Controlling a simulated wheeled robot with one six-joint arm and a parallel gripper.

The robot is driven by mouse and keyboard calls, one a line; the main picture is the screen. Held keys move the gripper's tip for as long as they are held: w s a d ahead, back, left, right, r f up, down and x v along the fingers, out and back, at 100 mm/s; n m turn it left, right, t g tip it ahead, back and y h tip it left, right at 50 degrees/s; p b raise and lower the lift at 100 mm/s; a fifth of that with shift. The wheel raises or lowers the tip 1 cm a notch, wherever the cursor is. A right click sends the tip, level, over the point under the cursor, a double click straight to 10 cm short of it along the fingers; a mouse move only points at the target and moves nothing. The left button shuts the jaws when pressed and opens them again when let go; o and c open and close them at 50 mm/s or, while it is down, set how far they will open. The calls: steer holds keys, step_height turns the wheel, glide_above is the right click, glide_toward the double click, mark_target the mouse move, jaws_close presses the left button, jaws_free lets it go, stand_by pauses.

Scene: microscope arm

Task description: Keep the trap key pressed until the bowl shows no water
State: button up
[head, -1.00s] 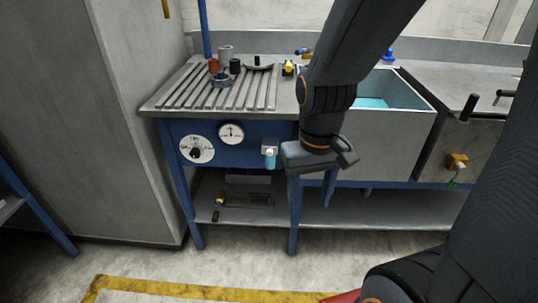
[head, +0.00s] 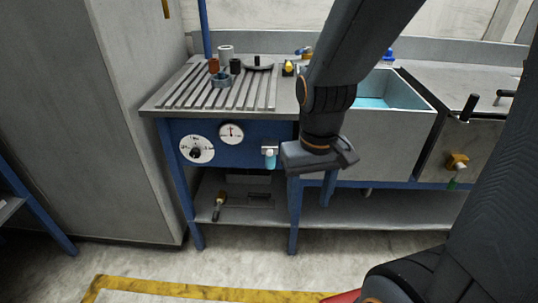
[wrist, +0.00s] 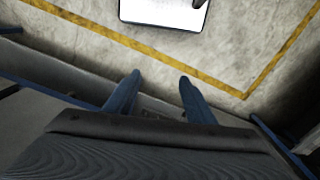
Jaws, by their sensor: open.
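A small clear bowl (head: 270,161) with blue content hangs under a grey-and-white fitting on the blue front panel of the bench. I cannot make out its exact water level or a separate trap key on it. My gripper (head: 311,190) is just to the right of the bowl, apart from it in the picture, with its fingers pointing down. In the wrist view my gripper (wrist: 159,88) shows two blue fingers spread apart with nothing between them. The gripper's wrist part hides some of the panel and the sink front.
Two round dials, a white-faced one (head: 197,149) and a gauge (head: 231,133), sit left of the bowl. A brass fitting with a dark handle (head: 217,211) is on the lower shelf (head: 260,215). A sink (head: 395,125) is to the right.

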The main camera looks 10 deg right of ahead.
jaws_close()
stand_by(1.8)
